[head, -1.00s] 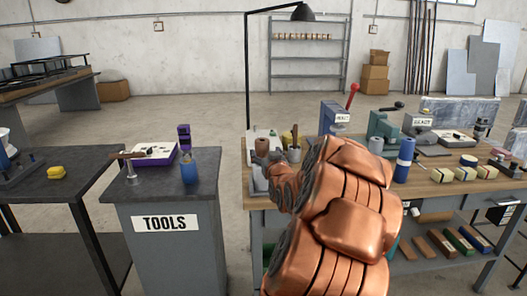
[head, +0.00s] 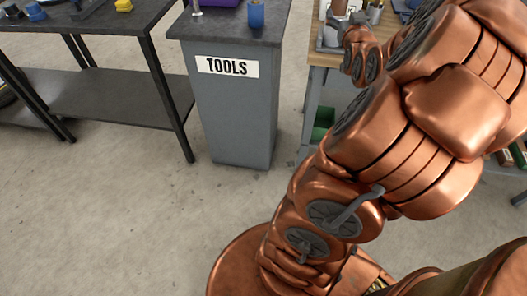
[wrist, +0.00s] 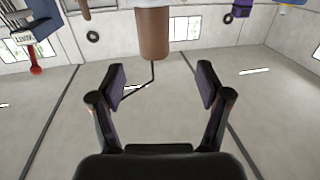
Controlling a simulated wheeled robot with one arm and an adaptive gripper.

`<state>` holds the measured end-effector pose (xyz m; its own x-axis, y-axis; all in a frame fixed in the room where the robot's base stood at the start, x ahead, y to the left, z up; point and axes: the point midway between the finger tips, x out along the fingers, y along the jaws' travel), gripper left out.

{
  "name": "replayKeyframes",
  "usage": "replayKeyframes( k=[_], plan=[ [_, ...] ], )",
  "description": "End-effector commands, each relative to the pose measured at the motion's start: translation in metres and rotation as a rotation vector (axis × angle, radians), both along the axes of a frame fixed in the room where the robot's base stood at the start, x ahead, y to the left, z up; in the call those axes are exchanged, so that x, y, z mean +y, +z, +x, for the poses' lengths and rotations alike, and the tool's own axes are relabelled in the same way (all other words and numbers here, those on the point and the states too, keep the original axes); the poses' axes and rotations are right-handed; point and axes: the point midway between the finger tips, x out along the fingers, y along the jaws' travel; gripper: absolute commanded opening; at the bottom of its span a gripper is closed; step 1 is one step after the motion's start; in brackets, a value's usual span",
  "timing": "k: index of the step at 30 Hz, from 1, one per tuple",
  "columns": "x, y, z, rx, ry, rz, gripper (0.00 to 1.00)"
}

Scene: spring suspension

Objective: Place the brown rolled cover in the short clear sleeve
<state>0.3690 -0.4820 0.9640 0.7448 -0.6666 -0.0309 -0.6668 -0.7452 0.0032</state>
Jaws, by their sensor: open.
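A brown cylinder (wrist: 153,36), likely the rolled cover, hangs into the top middle of the upside-down wrist view, with a paler part at its upper end. My gripper (wrist: 161,85) is open and empty, its two dark fingers spread apart. The cylinder is beyond the fingertips, roughly centred between them and not touching. In the head view, a brown piece (head: 340,6) shows at the top edge, just above my gripper (head: 331,36) at the workbench's left end. I cannot make out the short clear sleeve in these frames.
A grey tools cabinet (head: 235,115) stands left of the workbench (head: 322,58), with a floor gap between them. A blue cup (head: 256,14) stands on the cabinet. A dark shelf table (head: 95,85) is farther left. My arm covers much of the bench.

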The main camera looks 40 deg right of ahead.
Motion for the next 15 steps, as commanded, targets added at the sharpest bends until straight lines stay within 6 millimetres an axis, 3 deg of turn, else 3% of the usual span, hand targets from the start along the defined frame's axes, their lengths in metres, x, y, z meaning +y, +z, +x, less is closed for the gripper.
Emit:
replayKeyframes(
  k=[5,9,15],
  plan=[
    [0.044,-0.030,0.036,0.145,0.079,0.092,0.77],
    [0.097,-0.064,0.059,0.313,0.153,0.195,0.77],
    [0.177,-0.104,0.065,0.555,0.244,0.319,0.77]
  ],
)
